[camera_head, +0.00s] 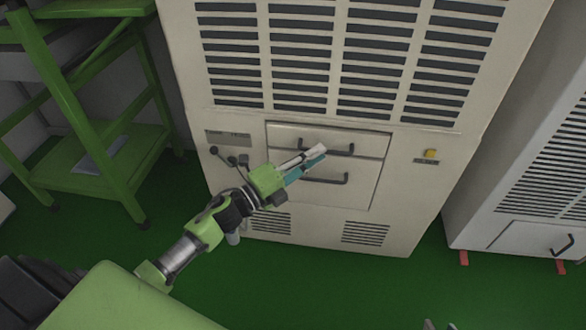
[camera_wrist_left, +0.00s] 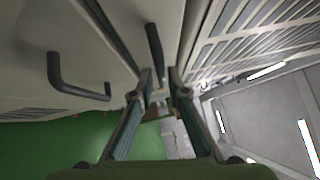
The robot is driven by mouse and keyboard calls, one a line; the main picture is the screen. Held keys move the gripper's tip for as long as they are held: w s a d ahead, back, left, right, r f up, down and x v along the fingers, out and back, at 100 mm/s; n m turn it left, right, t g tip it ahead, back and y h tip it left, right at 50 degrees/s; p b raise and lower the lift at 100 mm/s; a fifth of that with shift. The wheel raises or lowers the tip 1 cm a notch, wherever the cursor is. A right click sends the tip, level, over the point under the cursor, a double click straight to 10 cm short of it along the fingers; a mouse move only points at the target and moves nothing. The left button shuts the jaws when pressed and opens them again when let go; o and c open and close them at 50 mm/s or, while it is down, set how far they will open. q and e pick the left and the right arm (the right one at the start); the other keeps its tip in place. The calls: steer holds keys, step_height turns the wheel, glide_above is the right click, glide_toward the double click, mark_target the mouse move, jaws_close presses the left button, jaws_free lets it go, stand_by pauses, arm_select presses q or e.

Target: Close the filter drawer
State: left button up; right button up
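The beige cabinet holds an upper drawer (camera_head: 285,133) with a dark handle (camera_head: 340,149) and a lower panel (camera_head: 360,190) with a similar handle (camera_head: 328,180). My left gripper (camera_head: 316,154) is in front of the upper drawer, its fingertips overlapping that handle. In the left wrist view my left gripper (camera_wrist_left: 160,78) has its fingers apart, with the upper handle (camera_wrist_left: 154,45) running between the tips; contact cannot be told. The lower handle (camera_wrist_left: 75,91) is to the left there. How far the drawer stands out is unclear. My right gripper is not clearly seen.
A green shelf rack (camera_head: 110,165) stands at the left. A yellow button (camera_head: 431,154) is on the cabinet, right of the drawer. Another pale cabinet (camera_head: 500,200) stands at the right. The green floor (camera_head: 330,285) in front is open.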

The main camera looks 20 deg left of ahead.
arm_select(q)
steer(key=v, duration=0.8)
steer(key=shift+s+a, duration=0.15)
steer(key=shift+s, duration=0.15)
